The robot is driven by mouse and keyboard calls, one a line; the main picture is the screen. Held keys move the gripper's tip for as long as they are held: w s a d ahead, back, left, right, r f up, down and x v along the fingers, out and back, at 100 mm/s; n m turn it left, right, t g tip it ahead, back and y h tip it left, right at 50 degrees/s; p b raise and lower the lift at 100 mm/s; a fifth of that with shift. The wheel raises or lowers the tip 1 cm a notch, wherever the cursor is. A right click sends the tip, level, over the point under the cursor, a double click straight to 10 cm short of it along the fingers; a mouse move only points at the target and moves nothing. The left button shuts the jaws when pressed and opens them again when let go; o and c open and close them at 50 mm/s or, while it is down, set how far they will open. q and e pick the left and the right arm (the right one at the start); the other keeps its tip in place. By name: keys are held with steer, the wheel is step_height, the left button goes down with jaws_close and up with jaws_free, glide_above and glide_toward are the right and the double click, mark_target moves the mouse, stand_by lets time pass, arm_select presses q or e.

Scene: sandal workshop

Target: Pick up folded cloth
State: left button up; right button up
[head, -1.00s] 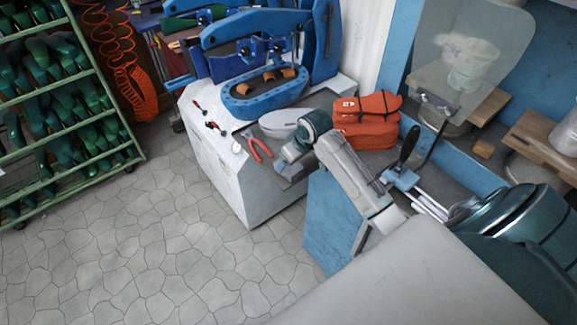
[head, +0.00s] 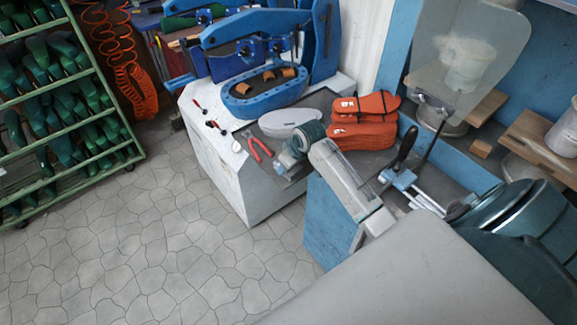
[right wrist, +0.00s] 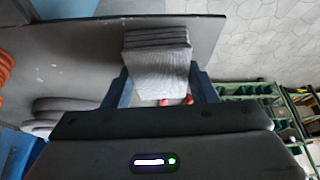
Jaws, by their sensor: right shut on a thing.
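The folded cloth (right wrist: 157,45) is a grey stack of several layers in the right wrist view. My right gripper (right wrist: 160,78) is shut on it, with one dark blue finger on each side. The cloth's layered edge faces away from the gripper. I cannot tell whether it is clear of the bench top. My left gripper is in no view.
The bench holds red pliers (head: 260,148), a pale grey sole stack (head: 290,122), orange-red soles (head: 362,130) and a blue press (head: 265,92). A clear shield (head: 468,55) stands at right. A green rack (head: 75,115) is at left; the floor (head: 150,240) between is open.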

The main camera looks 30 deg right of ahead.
steer(key=shift+r+b, duration=0.3)
steer(key=shift+r, duration=0.2)
step_height(320, 180, up, 2)
steer(key=shift+r+b, duration=0.1)
steer(key=shift+b, duration=0.5)
steer(key=s+a+r+b, duration=0.1)
steer(key=s+a+b, duration=0.2)
steer(key=s+a, duration=0.6)
steer(key=shift+s+a+r+b, duration=0.4)
steer(key=shift+s, duration=1.45)
steer(key=o, duration=0.4)
steer(key=shift+c, duration=1.6)
